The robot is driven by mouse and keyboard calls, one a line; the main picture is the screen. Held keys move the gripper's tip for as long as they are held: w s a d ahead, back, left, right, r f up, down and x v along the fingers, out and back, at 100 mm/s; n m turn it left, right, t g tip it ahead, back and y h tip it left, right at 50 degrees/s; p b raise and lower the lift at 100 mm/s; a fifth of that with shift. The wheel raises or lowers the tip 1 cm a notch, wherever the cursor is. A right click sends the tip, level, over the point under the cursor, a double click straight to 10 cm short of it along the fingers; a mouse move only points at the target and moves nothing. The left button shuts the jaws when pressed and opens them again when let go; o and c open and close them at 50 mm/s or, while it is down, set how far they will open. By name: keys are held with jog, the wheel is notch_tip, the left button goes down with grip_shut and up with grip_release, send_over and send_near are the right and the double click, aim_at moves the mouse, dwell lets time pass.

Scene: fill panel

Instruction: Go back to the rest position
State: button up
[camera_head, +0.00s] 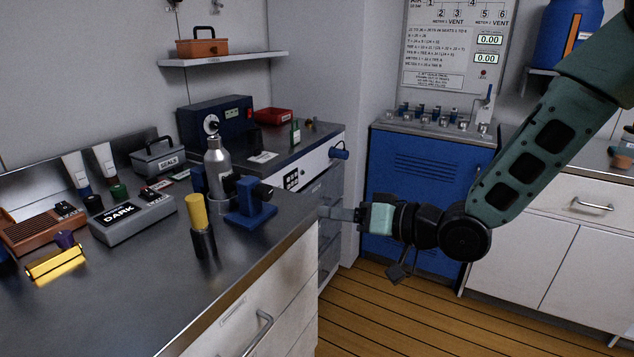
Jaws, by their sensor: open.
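My gripper (335,213) reaches left from my green arm, in the middle of the head view. It hangs in the air just off the right edge of the steel counter, in front of the drawers. Its fingers point left and look open and empty, though they are small in the picture. Nearest to it on the counter is a blue clamp-like stand (250,205). A metal bottle (217,160) stands upright behind that stand. A black cylinder with a yellow top (200,225) stands upright near the counter's front edge.
The steel counter (150,300) is bare at its front. A blue cabinet (425,175) with valves on top stands behind my arm. The wooden floor (420,310) below is clear.

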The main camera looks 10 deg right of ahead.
jog(key=s+d+r+n+g+h+p, duration=0.1)
jog(key=s+g+h, duration=0.4)
jog(key=s, duration=0.8)
jog(key=s+d+r+n+g+h+p, duration=0.1)
jog(key=s+r+n+g+h+p, duration=0.1)
jog(key=s, duration=1.2)
jog(key=n+g+h+p, duration=0.1)
jog(key=g+h+p, duration=0.1)
jog(key=g+h, duration=0.1)
jog(key=shift+s+r+h, duration=0.2)
jog(key=shift+r+h, duration=0.05)
jog(key=shift+h, duration=0.55)
